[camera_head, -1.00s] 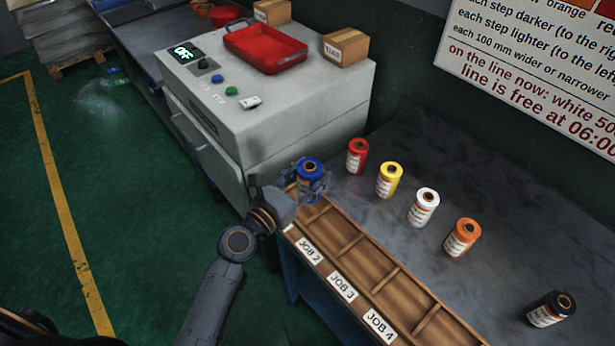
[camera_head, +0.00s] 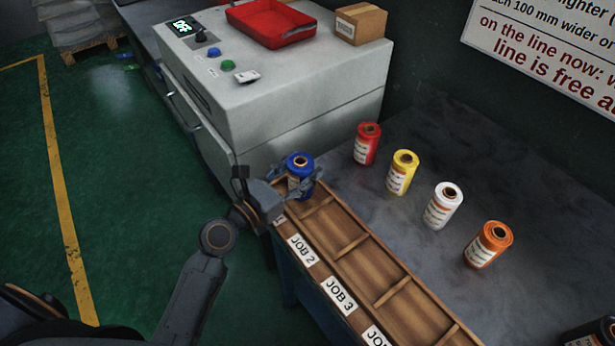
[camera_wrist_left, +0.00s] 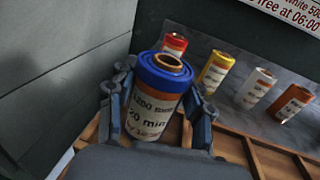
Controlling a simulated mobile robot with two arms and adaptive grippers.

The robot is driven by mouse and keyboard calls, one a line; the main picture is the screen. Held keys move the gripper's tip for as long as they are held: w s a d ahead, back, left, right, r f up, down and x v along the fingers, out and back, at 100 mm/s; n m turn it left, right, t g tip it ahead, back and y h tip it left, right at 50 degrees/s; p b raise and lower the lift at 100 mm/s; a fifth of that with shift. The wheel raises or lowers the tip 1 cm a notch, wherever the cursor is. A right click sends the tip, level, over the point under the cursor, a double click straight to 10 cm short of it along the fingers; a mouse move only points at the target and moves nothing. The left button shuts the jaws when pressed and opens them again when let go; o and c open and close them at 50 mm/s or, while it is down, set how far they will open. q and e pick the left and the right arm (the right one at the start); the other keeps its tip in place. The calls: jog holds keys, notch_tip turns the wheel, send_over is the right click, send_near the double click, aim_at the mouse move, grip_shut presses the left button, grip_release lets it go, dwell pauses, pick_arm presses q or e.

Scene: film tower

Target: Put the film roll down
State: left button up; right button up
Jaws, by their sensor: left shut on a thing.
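The blue film roll (camera_head: 300,165) is upright at the far end of the wooden job rack (camera_head: 348,242), over or in its first compartment; I cannot tell if it touches the bottom. My left gripper (camera_head: 301,185) is shut on it. In the left wrist view the blue roll (camera_wrist_left: 157,98) stands between the two fingers of the left gripper (camera_wrist_left: 158,112), its printed white label facing the camera. The roll and fingers hide most of that end compartment. My right gripper is not in view.
Red (camera_head: 367,144), yellow (camera_head: 402,172), white (camera_head: 443,205) and orange (camera_head: 488,244) rolls stand in a row on the grey bench (camera_head: 400,125). A black roll (camera_head: 590,332) is cut off at bottom right. The grey machine (camera_head: 270,90) rises close behind the rack's far end. Other visible compartments look empty.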

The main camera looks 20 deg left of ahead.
pick_arm(q)
jog(key=shift+d+f, duration=0.1)
jog(key=shift+f, duration=0.05)
jog(key=shift+s, duration=0.1)
jog(key=shift+a, duration=0.2)
jog(key=o, duration=1)
jog(key=shift+f, duration=0.1)
jog(key=shift+o, duration=1.4)
jog(key=shift+d, duration=0.1)
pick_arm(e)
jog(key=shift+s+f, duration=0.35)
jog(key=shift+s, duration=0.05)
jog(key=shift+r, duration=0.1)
